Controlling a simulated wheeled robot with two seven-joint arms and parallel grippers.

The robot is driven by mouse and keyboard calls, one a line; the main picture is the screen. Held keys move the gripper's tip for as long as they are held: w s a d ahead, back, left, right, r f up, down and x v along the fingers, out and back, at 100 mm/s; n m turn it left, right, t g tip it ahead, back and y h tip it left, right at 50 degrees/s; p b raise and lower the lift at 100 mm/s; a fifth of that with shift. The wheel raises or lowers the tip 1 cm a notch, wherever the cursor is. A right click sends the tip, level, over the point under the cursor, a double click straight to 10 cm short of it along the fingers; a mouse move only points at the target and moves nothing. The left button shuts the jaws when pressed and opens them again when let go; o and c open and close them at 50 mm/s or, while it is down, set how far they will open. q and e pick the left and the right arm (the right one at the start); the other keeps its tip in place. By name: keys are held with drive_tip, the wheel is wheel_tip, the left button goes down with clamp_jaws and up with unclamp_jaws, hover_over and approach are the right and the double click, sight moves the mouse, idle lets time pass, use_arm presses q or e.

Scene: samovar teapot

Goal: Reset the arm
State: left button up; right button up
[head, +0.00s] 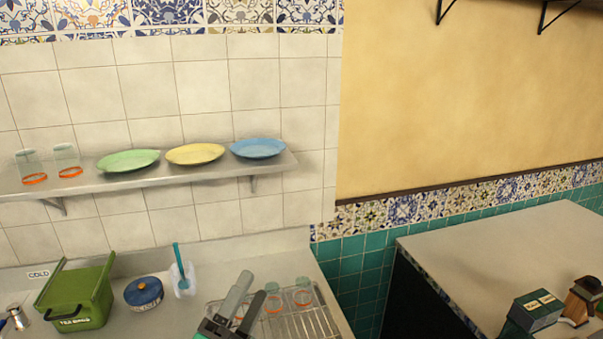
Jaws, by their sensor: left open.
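My left gripper (251,285) is at the bottom centre of the head view, its two grey fingers apart and nothing seen between them. It is in front of the left part of a metal rack (318,322), on which upturned glasses (303,293) with orange rims stand. The gripper hides part of the rack and of one glass. I cannot tell whether it touches them. My right gripper is not in view.
A green box (75,300), a blue lidded pot (144,293) and a white holder with a teal handle (182,280) stand on the left counter. Above, a shelf (215,171) holds plates and two glasses. A right counter (500,250) is mostly clear, with a dark green box (535,311).

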use_arm(q)
drive_tip(key=s+a+f+n+g+y, duration=0.1)
drive_tip(key=a+f+n+g+y, duration=0.2)
drive_tip(key=a+f+n+y, duration=0.35)
drive_tip(key=s+a+f+n+g+y, duration=0.1)
drive_tip(key=a+f+n+g+y, duration=0.25)
drive_tip(key=f+n, duration=0.6)
drive_tip(key=s+a+f+n+g, duration=0.2)
drive_tip(key=s+f+n+g, duration=0.1)
drive_tip(key=s+f+g, duration=0.45)
drive_tip(key=s+a+f+n+g, duration=0.3)
drive_tip(key=s+f+g, duration=0.1)
drive_tip(key=s+f, duration=0.6)
wheel_tip(320, 180, down, 32)
drive_tip(key=s+r, duration=0.1)
drive_tip(key=s, duration=0.1)
drive_tip(key=s+a+f+g, duration=0.1)
drive_tip(key=s+a+f, duration=0.2)
drive_tip(key=s+f, duration=1.5)
drive_tip(key=shift+f+g+y, duration=0.3)
drive_tip(key=shift+f+g, duration=0.1)
drive_tip(key=shift+f, duration=0.1)
